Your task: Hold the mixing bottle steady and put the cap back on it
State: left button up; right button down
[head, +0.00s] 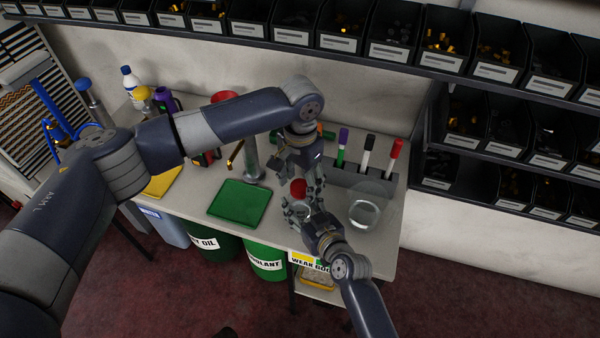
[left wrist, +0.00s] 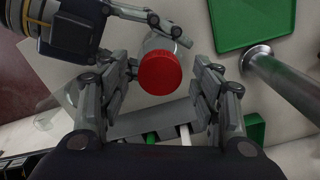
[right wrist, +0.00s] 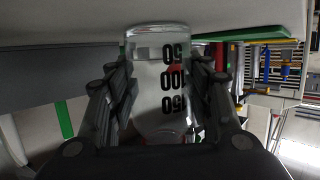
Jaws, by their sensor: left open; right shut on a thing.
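The clear mixing bottle (right wrist: 160,85), with printed 50, 100 and 150 marks, is between the fingers of my right gripper (right wrist: 160,105), which is shut on it. In the head view this gripper (head: 303,208) is low over the table's front part. The red cap (head: 298,188) is at the bottle's top; the cap (left wrist: 159,73) hides the mouth in the left wrist view, so I cannot tell whether it is seated. My left gripper (head: 300,160) is just above the cap. Its fingers (left wrist: 168,95) are open, one on each side of the cap with gaps.
A clear round vessel (head: 364,210) stands to the right on the table. A grey rack (head: 360,180) with markers is behind it. A green tray (head: 240,203) and a metal post (head: 251,160) are to the left. Shelves of black bins (head: 395,30) run along the wall.

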pick_arm(q)
jog(key=shift+f, duration=0.1)
pick_arm(e)
jog(key=shift+f, duration=0.1)
pick_arm(q)
jog(key=c, duration=1.1)
jog(key=shift+c, duration=0.2)
jog(key=shift+m, duration=1)
jog(key=o, duration=1.2)
notch_tip(320, 180, up, 12)
